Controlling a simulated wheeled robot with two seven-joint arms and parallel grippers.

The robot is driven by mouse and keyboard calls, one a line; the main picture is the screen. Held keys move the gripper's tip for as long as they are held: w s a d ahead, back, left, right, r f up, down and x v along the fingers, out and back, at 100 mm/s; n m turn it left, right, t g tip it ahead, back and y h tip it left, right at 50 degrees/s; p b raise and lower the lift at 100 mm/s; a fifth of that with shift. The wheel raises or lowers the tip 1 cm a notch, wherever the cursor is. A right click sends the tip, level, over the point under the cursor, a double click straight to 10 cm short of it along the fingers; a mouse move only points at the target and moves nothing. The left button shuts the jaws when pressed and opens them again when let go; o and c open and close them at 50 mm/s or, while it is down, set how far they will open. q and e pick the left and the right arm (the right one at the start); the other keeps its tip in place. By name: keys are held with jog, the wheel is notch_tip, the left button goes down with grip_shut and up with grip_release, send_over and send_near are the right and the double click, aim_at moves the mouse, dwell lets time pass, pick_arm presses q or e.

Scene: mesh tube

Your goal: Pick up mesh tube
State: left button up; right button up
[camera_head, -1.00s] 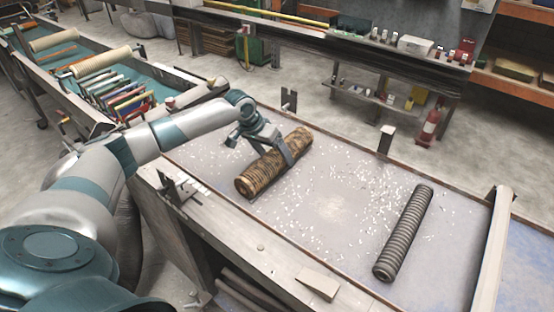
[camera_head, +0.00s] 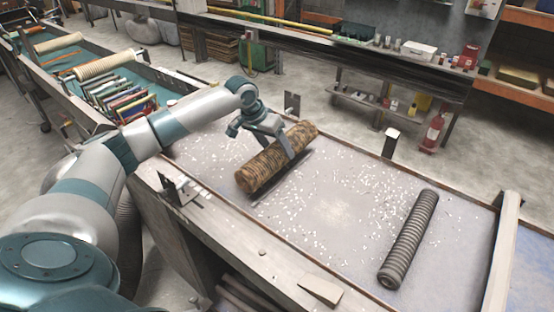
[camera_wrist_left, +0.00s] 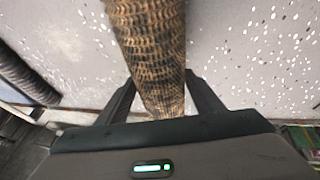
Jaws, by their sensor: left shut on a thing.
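The mesh tube (camera_head: 272,160) is a brown, rough-patterned cylinder above the left part of the worktable (camera_head: 335,215). My left gripper (camera_head: 280,148) is shut around its middle from above. A dark shadow shows beside and below the tube, which hangs a little above the surface. In the left wrist view the mesh tube (camera_wrist_left: 148,50) runs between the two dark fingers, one on each side; its near end is hidden behind the gripper body. My right gripper is not in view.
A dark grey ribbed tube (camera_head: 408,240) lies on the right part of the table; a dark ribbed tube (camera_wrist_left: 24,76) also shows in the left wrist view. White chips are scattered between the tubes. A pale raised bar (camera_head: 500,250) crosses the table's right side.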

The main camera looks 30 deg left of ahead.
pick_arm(q)
jog(key=s+d+r+b, duration=0.3)
jog(key=s+d+r, duration=0.3)
jog(key=s, duration=0.4)
jog(key=shift+r, duration=0.5)
jog(key=shift+s+d, duration=0.1)
